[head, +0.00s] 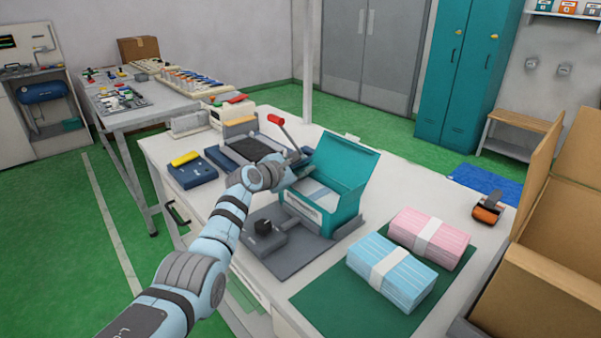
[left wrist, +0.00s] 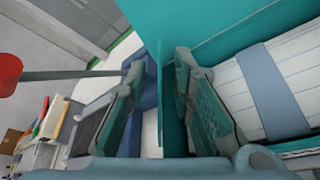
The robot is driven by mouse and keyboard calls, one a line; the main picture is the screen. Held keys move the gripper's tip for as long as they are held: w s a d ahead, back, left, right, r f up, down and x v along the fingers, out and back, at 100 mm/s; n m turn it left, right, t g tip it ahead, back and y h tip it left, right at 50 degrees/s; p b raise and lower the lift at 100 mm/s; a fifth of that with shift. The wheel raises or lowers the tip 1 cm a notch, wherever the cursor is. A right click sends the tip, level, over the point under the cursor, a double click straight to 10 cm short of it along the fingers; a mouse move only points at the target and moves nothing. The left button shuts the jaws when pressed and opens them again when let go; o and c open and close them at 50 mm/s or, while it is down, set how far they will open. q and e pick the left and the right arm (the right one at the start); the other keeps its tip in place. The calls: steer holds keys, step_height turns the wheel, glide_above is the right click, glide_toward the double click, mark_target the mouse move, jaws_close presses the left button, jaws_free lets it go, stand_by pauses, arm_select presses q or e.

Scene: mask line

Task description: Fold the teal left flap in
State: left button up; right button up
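The teal box (head: 345,207) stands on a grey fixture plate, its lid (head: 343,157) raised at the back. A white bundle with a grey-blue band (left wrist: 272,92) lies inside it. My left gripper (head: 293,168) is at the box's upper left side. In the left wrist view the gripper (left wrist: 160,68) has its fingers apart. The teal left flap (left wrist: 173,112) stands edge-on between them, one finger on the outer side and one on the box side. I cannot tell whether either finger touches it. My right gripper is not in view.
A red-knobbed lever (head: 275,120) rises behind my left gripper. A grey block with a black knob (head: 264,236) sits in front of the box. Blue (head: 407,285) and pink (head: 440,232) bundles lie on a green mat at right. A cardboard box (head: 535,285) stands far right.

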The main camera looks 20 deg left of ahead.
arm_select(q)
jaws_close()
steer(key=shift+s+d+m+t+p, duration=0.1)
steer(key=shift+d+m+t+p, duration=0.15)
steer(key=shift+m+p, duration=0.35)
steer(key=shift+f, duration=0.15)
jaws_free()
steer(key=shift+a, duration=0.1)
steer(key=v, duration=1.2)
